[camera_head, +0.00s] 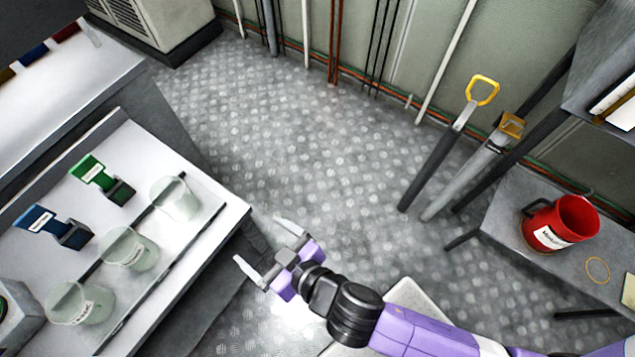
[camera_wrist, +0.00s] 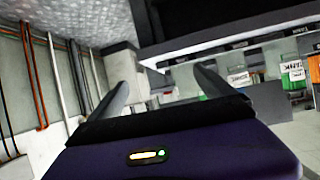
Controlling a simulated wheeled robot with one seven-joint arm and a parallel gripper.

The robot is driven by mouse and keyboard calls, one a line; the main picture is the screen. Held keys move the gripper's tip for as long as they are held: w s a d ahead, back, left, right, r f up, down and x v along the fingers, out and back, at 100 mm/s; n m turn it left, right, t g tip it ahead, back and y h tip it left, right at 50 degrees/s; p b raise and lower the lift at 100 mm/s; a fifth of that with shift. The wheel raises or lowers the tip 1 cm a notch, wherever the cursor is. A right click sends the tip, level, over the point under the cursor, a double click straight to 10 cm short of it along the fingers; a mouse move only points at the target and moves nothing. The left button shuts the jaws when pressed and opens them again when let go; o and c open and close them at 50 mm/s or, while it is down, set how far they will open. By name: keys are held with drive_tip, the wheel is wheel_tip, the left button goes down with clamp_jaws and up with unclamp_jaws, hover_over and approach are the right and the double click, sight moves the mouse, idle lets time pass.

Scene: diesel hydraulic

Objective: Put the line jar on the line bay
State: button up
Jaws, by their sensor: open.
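Three clear glass jars stand in a row on the white bench (camera_head: 150,290) at the left of the head view: a near jar (camera_head: 80,303) with a label, a middle jar (camera_head: 131,249) and a far jar (camera_head: 176,198). I cannot read which one is the line jar. A green holder (camera_head: 101,179) and a blue holder (camera_head: 62,227) sit behind them; I cannot tell which place is the line bay. My gripper (camera_head: 262,246) is open and empty, just off the bench's right edge. Its fingers also show in the wrist view (camera_wrist: 160,88).
A thin dark rail (camera_head: 166,270) runs along the bench in front of the jars. A red jug (camera_head: 560,222) stands on a grey table at the right. Yellow-handled tools (camera_head: 468,115) lean near the back wall. The patterned floor (camera_head: 320,160) between is clear.

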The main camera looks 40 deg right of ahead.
drive_tip(key=s+d+r+m+t+h, duration=0.1)
drive_tip(key=s+d+r, duration=0.6)
drive_tip(key=s, duration=0.2)
drive_tip(key=s+d+r+m+t+h, duration=0.1)
drive_tip(key=s+d+r, duration=0.7)
drive_tip(key=s, duration=0.2)
drive_tip(key=shift+s+t, duration=0.2)
drive_tip(key=shift+t, duration=0.1)
